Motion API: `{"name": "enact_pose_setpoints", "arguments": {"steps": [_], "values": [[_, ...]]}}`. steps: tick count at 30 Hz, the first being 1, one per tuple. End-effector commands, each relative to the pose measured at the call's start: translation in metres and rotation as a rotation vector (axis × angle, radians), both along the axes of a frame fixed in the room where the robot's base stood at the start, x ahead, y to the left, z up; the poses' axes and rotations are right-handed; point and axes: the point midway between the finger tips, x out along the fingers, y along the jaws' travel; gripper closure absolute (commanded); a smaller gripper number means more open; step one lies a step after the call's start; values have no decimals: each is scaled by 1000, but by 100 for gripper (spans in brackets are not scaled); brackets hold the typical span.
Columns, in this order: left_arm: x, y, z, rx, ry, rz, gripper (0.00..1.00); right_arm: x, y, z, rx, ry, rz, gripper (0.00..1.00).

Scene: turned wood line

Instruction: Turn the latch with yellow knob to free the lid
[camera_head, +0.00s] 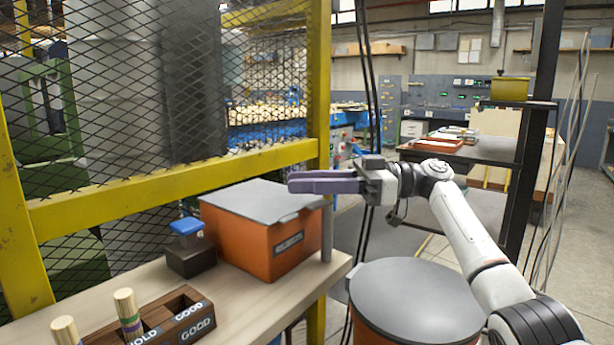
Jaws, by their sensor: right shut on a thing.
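An orange box (262,243) with a grey lid (262,200) stands at the right end of the wooden bench. The lid lies flat and closed on it. A small light tab (288,217) shows at the lid's front edge. A grey post (327,232) stands at the box's right corner. My right gripper (305,183) has its purple fingers level at the lid's right side, above the post. It is shut on what appears to be the latch's knob. The fingers hide the knob, and no yellow of it shows. My left gripper is not in view.
A blue-topped dark block (187,240) sits left of the box. A dark wooden rack (170,322) with labelled slots and striped pegs is in front. A yellow-framed mesh fence (170,180) stands behind the bench. A grey-topped drum (403,297) is at the right.

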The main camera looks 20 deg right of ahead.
Motion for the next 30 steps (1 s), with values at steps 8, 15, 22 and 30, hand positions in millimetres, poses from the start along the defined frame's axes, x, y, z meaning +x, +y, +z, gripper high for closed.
{"name": "enact_pose_setpoints", "arguments": {"steps": [8,15,22,30], "values": [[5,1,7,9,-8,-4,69,-3,1,-1,-5,3,69,95],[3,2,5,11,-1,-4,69,-4,2,-3,-7,3,87,95],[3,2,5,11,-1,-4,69,-4,2,-4,-7,4,89,95],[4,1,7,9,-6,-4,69,-4,2,-3,-5,4,87,54]]}}
